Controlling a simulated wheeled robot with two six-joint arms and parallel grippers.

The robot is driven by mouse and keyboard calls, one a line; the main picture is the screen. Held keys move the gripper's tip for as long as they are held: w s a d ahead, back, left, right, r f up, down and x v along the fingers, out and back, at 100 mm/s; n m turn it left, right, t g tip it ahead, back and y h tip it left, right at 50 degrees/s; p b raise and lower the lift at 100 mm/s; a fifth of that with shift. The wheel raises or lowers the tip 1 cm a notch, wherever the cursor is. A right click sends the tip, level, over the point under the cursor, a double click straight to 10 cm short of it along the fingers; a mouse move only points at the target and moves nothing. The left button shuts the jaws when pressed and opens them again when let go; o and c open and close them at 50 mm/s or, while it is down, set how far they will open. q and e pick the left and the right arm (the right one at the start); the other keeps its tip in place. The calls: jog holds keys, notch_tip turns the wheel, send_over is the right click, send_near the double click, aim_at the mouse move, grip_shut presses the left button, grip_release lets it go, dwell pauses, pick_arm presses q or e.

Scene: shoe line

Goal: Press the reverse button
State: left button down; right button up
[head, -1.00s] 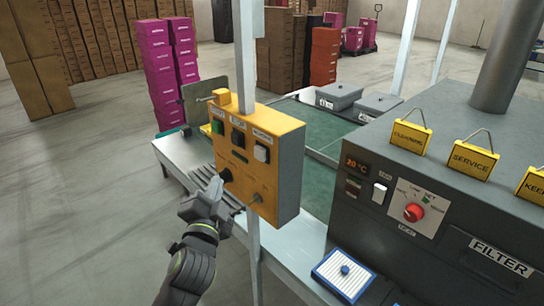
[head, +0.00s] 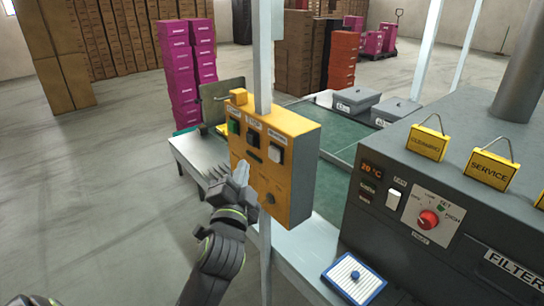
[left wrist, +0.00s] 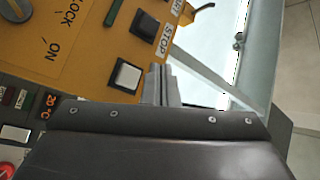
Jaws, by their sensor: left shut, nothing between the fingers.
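The yellow control box (head: 296,185) is mounted on a pale post. Its face carries a green button (head: 233,126), a black button (head: 252,138) and a white button (head: 276,156) in a row, with labels above. The white button is the one whose label looks like reverse. My left gripper (head: 240,170) is shut and empty, in front of the box, left of and below the white button. In the left wrist view the fingertips (left wrist: 160,82) appear beside the white button (left wrist: 126,75); contact cannot be told. The black button (left wrist: 145,25) lies beyond. My right gripper is not in view.
A dark machine (head: 376,224) with a red knob (head: 428,220) and yellow signs stands at the right. A blue-and-white pad (head: 354,279) lies on the bench below. The post (head: 263,60) rises behind the box. Open floor lies at the left.

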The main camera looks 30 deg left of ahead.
aim_at(274, 154)
pick_arm(q)
jog(key=shift+w+d, duration=0.35)
jog(key=shift+w, duration=0.45)
jog(key=shift+w+d, duration=0.3)
jog(key=shift+w, duration=0.5)
jog(key=shift+w+d, duration=0.35)
jog(key=shift+w, duration=0.45)
jog(key=shift+w+d, duration=0.15)
jog(key=shift+w, duration=0.25)
dwell(0.4)
